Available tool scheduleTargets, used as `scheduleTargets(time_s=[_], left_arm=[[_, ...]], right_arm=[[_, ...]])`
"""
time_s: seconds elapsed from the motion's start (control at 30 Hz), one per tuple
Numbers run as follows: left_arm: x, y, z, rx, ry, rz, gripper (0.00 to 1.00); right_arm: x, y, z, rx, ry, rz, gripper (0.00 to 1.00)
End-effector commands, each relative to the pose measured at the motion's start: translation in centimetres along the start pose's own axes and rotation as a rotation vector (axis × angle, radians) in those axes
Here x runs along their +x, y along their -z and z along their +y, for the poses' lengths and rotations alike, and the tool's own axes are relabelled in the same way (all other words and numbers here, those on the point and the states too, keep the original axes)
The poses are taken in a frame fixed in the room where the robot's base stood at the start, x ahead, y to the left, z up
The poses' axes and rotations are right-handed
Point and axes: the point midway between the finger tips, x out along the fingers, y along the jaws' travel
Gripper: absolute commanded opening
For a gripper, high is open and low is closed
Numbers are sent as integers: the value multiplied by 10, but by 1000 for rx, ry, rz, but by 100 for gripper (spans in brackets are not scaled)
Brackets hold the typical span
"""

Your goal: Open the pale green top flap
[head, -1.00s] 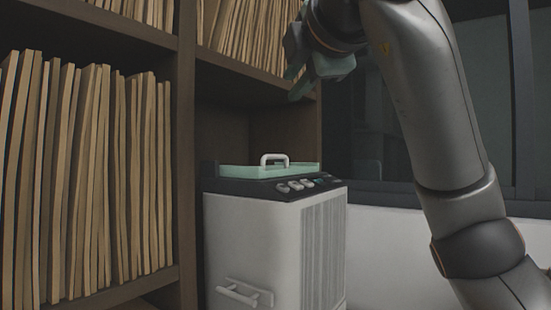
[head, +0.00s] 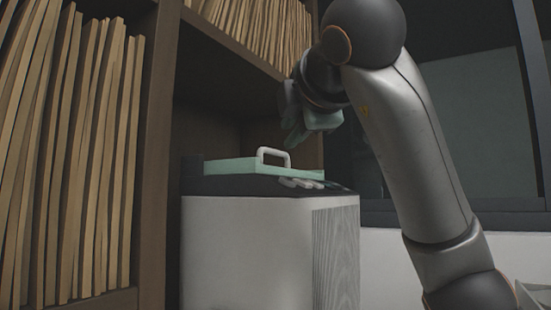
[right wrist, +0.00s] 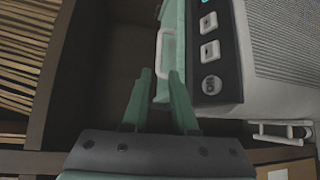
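The pale green top flap (head: 228,167) lies flat and closed on the dark top of the white press (head: 245,240). A white loop handle (head: 273,152) stands up from the flap. My right gripper (head: 292,140) hangs above and to the right of the handle in the head view, fingers pointing down. In the right wrist view the green fingers (right wrist: 161,76) are apart with nothing held between them. The handle (right wrist: 160,50) and flap (right wrist: 176,40) show just beyond the fingertips. I cannot see contact. My left gripper is not in view.
A brown shelf (head: 155,140) with upright files (head: 85,170) stands at the left and behind the press. A shelf board runs above the flap. Buttons (right wrist: 209,50) line the press's dark control strip. A dark window frame is at the right.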

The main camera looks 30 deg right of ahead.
Motion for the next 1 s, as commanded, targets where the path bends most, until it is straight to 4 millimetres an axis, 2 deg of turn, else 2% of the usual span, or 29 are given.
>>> scheduleTargets(time_s=[0.3, 0.5, 0.7, 0.97, 1.0], left_arm=[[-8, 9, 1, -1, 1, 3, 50], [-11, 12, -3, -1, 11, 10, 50], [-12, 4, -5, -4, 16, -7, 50], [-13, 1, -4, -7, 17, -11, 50], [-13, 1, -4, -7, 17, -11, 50]], right_arm=[[66, -1, 0, 0, 7, -2, 26], [96, -1, 1, 0, 5, -1, 26], [109, 0, 0, 0, 3, -1, 26], [110, 0, 0, 0, 2, 0, 26], [110, 0, 0, 0, 2, 0, 23]])
